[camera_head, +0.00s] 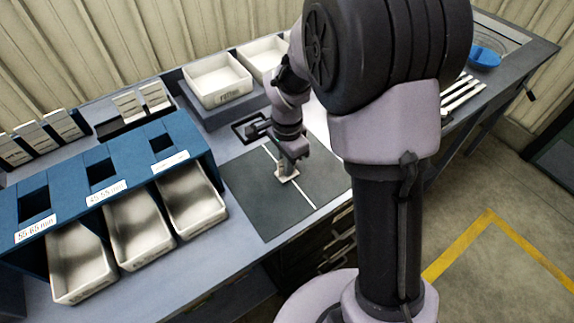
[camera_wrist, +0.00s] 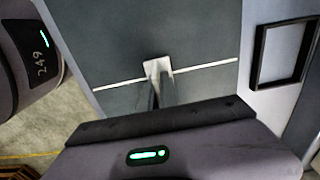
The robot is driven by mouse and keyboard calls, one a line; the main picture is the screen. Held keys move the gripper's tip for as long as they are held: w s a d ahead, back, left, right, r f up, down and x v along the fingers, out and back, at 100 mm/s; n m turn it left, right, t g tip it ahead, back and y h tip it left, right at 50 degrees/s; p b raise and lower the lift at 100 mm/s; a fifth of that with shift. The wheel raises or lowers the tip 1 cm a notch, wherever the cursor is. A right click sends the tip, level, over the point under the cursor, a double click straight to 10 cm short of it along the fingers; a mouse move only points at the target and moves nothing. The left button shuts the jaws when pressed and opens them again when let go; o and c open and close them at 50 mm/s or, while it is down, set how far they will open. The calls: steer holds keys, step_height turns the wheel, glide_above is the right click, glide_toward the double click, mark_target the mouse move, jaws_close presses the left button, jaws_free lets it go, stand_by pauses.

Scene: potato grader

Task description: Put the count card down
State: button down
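The count card (camera_head: 287,174) is a small pale piece at my gripper's tips, over the dark mat (camera_head: 258,200) near its white line. My gripper (camera_head: 288,164) points down there, and its fingers look close together on the card. In the wrist view the card (camera_wrist: 157,66) shows just beyond the fingertips (camera_wrist: 159,84), overlapping the white line. The fingers hide part of the card. I cannot tell whether the card touches the mat.
An empty black frame (camera_head: 248,129) lies beyond the mat. White trays (camera_head: 218,98) stand at the back. A blue grader (camera_head: 120,182) with pale bins (camera_head: 138,228) is at left. Cards (camera_head: 155,96) stand in a dark holder behind it. The mat around my gripper is clear.

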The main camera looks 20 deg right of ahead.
steer(key=shift+f, duration=0.25)
steer(key=c, duration=1.6)
jaws_free()
steer(key=shift+r, duration=0.1)
steer(key=shift+r, duration=0.1)
step_height(320, 180, up, 12)
steer(key=p, duration=0.4)
steer(key=shift+r+p, duration=0.1)
steer(key=shift+p, duration=0.2)
steer(key=s+a+r+n+t+y, duration=0.1)
steer(key=s+a+r+n+t, duration=0.1)
steer(key=s+r+n, duration=0.3)
steer(key=s+a+r+n+t+y, duration=0.1)
steer(key=s+r+n+t, duration=0.2)
steer(key=s, duration=1.1)
step_height(320, 180, up, 4)
steer(key=shift+a+f+n+t, duration=0.1)
steer(key=shift+a+n+t, duration=0.3)
steer(key=shift+n, duration=0.6)
